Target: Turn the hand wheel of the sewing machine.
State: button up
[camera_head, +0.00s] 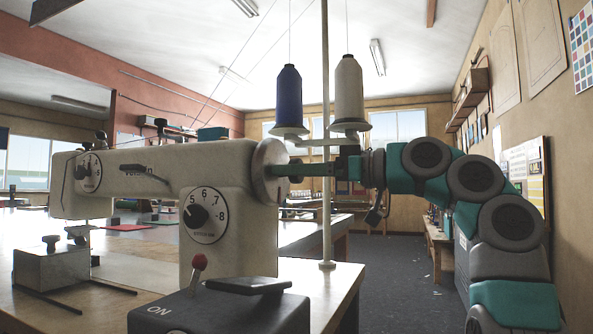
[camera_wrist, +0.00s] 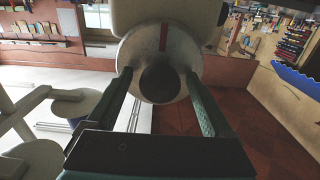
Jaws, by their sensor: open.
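The cream sewing machine (camera_head: 150,170) stands on a table, with its hand wheel (camera_head: 270,171) at the right end of its arm. In the wrist view the hand wheel (camera_wrist: 142,45) faces me, with a dark round hub (camera_wrist: 160,82) and a red mark near its top. My gripper (camera_head: 293,170) comes in from the right, level with the wheel. In the wrist view my gripper (camera_wrist: 158,74) is open, with one finger at each side of the hub, over the wheel's left and right edges. I cannot tell whether the fingers touch it.
The table's edge (camera_head: 340,290) lies below.

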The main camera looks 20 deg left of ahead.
jog(key=shift+a, duration=0.1)
jog(key=shift+c, duration=0.2)
jog(key=c, duration=1.3)
jog(key=shift+m+b, duration=0.5)
jog(key=shift+m, duration=0.9)
jog(key=shift+s+r+m, duration=0.1)
jog(key=shift+m, duration=0.2)
jog(key=shift+m+p, duration=0.35)
jog(key=shift+m, duration=0.75)
